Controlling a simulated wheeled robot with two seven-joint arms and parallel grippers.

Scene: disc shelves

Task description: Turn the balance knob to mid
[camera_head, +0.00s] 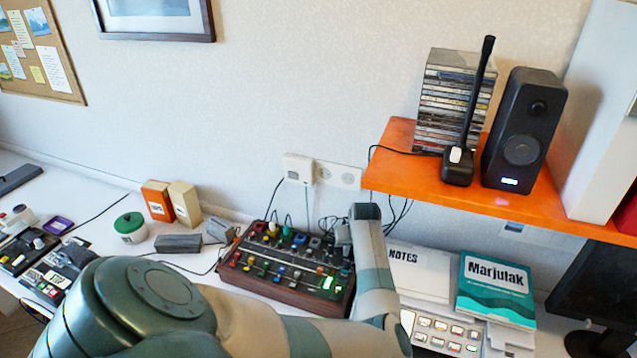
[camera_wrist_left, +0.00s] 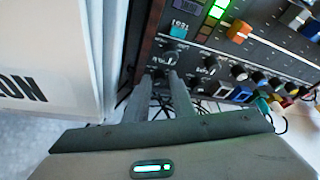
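The mixer (camera_head: 290,265) is a dark box with wooden sides on the desk, with several knobs, sliders and a green light. My left gripper (camera_head: 343,236) is over its right end, seen from behind in the head view. In the left wrist view, its two fingertips (camera_wrist_left: 160,77) stand slightly apart on either side of a small dark knob (camera_wrist_left: 160,74) near the panel's edge. I cannot tell whether they press on it. The labels are too small to read, so which is the balance knob is unclear. My right gripper is not in view.
An orange shelf (camera_head: 400,165) with a black speaker (camera_head: 522,130) and a disc stack (camera_head: 445,95) overhangs the right.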

